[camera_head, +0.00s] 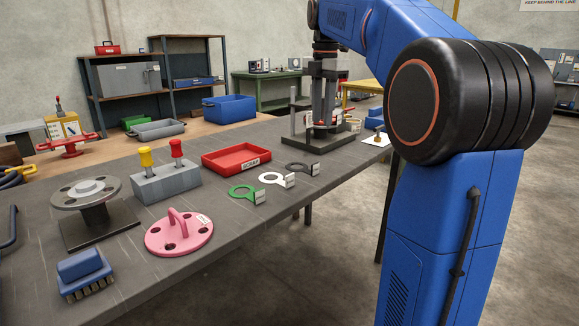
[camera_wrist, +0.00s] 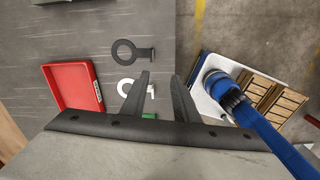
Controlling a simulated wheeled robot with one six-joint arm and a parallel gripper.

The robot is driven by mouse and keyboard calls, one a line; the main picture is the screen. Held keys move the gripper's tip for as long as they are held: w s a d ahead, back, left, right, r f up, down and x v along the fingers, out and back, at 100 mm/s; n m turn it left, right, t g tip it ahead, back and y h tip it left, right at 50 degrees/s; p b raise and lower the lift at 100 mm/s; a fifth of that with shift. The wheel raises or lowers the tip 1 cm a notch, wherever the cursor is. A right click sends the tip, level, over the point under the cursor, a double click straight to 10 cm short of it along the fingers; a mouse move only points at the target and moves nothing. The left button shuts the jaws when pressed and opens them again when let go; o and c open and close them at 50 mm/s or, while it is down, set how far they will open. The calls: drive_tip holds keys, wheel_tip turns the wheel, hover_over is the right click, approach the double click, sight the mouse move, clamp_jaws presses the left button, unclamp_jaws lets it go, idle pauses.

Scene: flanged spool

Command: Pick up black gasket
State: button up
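The black gasket (camera_head: 303,170) lies flat on the dark grey bench, a thin ring with a tab. It also shows in the wrist view (camera_wrist: 141,53), left of and beyond my fingertips. A white gasket (camera_head: 272,179) and a green gasket (camera_head: 243,192) lie nearer in the same row. In the wrist view the white gasket (camera_wrist: 123,85) is left of my fingers, and the green one is mostly hidden behind my gripper. My gripper (camera_wrist: 161,76) is open and empty, its two fingers apart. It hangs above the bench near its edge, not touching the black gasket.
A red tray (camera_head: 237,157) sits beside the gaskets; it also shows in the wrist view (camera_wrist: 48,73). A grey block with yellow and red plugs (camera_head: 166,182), a pink flanged part (camera_head: 179,238) and a spool (camera_head: 86,193) stand further left. The bench edge runs close by the gaskets.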

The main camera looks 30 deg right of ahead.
drive_tip(key=w+n, duration=0.1)
drive_tip(key=w, duration=0.1)
approach(316, 164)
drive_tip(key=f, duration=1)
drive_tip(key=shift+w, duration=0.3)
clamp_jaws()
